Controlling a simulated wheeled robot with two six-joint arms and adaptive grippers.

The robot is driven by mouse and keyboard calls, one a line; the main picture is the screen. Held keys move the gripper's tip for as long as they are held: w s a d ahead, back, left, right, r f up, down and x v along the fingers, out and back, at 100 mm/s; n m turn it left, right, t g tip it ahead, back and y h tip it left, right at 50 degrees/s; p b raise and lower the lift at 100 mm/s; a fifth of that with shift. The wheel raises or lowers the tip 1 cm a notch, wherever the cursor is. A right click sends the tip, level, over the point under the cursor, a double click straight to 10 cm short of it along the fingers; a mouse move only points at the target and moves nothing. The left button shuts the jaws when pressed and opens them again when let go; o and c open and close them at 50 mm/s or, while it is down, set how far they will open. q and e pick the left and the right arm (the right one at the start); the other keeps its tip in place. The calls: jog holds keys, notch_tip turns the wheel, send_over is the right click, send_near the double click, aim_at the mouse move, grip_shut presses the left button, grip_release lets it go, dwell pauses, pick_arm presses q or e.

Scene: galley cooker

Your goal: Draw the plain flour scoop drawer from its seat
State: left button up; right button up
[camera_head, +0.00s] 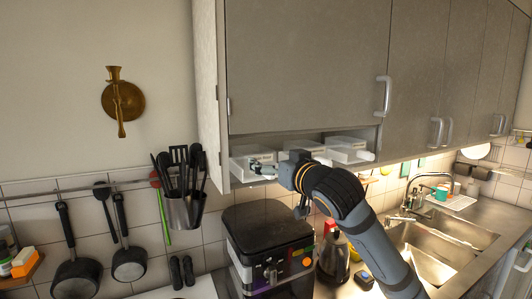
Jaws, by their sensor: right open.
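Three pale scoop drawers sit side by side in a niche under the grey wall cabinet: a left one (240,163), a middle one (302,145) and a right one (350,143). Any labels are too small to read, so I cannot tell which one holds plain flour. My right gripper (260,168) is open at the front of the left drawer, with its fingers close to it. I cannot tell whether they touch it. My right arm hides part of the middle drawer's front. My left gripper is out of view.
The cabinet doors (305,65) hang just above the niche. Below stand a black coffee machine (265,235) and a kettle (334,258). A utensil holder (184,211) and pans hang at the left. A sink (425,240) lies at the right.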

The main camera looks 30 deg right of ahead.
jog(key=w+p, duration=0.5)
jog(key=w, duration=0.4)
jog(key=shift+d, duration=0.2)
jog(key=shift+w, duration=0.1)
jog(key=shift+f, duration=0.1)
jog(key=c, duration=1)
